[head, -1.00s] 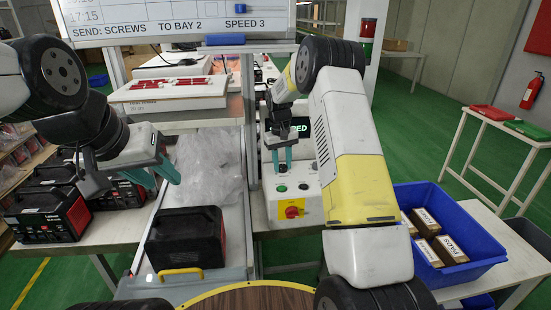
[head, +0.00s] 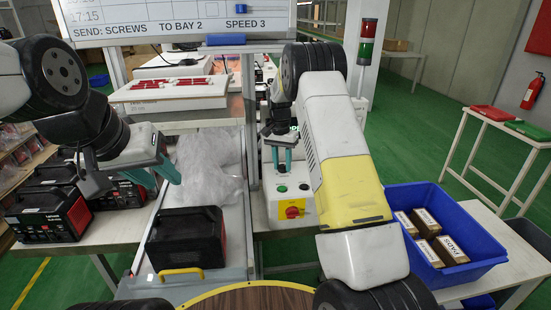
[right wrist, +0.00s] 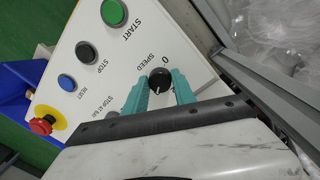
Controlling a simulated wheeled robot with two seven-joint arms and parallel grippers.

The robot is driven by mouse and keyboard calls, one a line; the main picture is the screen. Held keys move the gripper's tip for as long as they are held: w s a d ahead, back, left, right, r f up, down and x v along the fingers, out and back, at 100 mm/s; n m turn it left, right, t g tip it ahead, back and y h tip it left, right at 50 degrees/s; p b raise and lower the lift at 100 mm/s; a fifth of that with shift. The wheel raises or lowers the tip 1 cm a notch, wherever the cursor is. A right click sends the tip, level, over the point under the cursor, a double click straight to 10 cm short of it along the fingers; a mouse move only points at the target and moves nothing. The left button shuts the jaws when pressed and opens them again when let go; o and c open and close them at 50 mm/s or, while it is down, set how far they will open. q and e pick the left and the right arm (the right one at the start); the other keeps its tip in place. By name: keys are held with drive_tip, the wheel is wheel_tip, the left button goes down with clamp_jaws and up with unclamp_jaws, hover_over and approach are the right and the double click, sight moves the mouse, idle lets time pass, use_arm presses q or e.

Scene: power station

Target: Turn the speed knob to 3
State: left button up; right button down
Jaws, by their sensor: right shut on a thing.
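The control box (head: 291,208) stands beyond my right arm, with a green button, a dark button and a red-and-yellow switch visible in the head view. In the right wrist view, the black round speed knob (right wrist: 160,79) sits on the white panel (right wrist: 107,62) beside the word SPEED and a 0. A small white mark shows on the knob; the number it points to cannot be read. My right gripper (head: 277,164) has its teal fingers on both sides of the knob, shut on it (right wrist: 160,92). My left gripper (head: 153,176) is open and empty above the left table.
A whiteboard (head: 175,22) reads SPEED 3. A black-and-red case (head: 186,238) lies on the conveyor near clear plastic wrap (head: 210,165). A blue crate (head: 478,262) with several boxes stands right. In the wrist view, a red stop button (right wrist: 42,125) sits on the panel.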

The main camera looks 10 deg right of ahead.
sight(281, 166)
drive_tip(key=shift+w+m, duration=0.1)
drive_tip(key=shift+m, duration=0.2)
drive_tip(key=c, duration=1)
unclamp_jaws()
drive_tip(key=shift+c, duration=0.2)
drive_tip(key=shift+r, duration=0.1)
drive_tip(key=r, duration=0.7)
drive_tip(key=shift+w+a+r, duration=0.1)
drive_tip(key=shift+a+r, duration=0.1)
